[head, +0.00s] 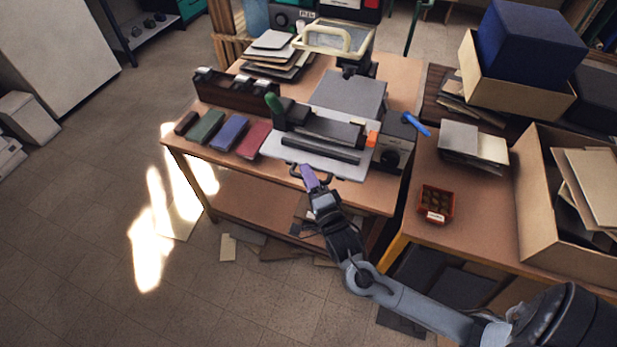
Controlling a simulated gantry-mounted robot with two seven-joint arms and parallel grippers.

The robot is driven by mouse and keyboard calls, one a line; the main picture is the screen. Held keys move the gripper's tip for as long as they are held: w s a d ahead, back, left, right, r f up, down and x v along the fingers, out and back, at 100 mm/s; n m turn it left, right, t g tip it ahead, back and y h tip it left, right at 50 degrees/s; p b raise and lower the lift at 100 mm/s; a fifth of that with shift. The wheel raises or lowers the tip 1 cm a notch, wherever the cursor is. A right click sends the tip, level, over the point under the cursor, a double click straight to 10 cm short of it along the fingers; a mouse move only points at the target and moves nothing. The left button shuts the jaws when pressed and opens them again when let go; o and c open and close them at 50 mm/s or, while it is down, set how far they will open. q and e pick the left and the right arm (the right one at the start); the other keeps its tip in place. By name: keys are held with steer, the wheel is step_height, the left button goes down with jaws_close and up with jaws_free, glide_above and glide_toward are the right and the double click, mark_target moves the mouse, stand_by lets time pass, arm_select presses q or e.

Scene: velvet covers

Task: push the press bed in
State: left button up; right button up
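The press stands on the wooden table. Its pale press bed (281,152) sticks out toward the table's front edge, with a dark bar lying across it. A dark handle (294,171) shows at the bed's front edge. My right gripper (306,170) reaches up from the lower right, and its purple tip is at this handle. The tip covers the handle's middle, so I cannot tell whether the fingers touch it or are closed around it. My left gripper is not in view.
Several coloured books (229,132) lie left of the press. A blue lever (416,124) and a dark box with a knob (391,157) are on its right. A red compartment tray (436,204) and a cardboard box (535,190) occupy the right table.

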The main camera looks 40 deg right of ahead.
mark_target(314, 164)
jaws_close()
steer(key=shift+r, duration=0.1)
steer(key=d, duration=0.1)
steer(key=w+d, duration=0.2)
steer(key=d, duration=0.1)
steer(key=shift+w, duration=0.1)
steer(key=shift+c, duration=0.9)
jaws_free()
steer(key=shift+o, duration=0.9)
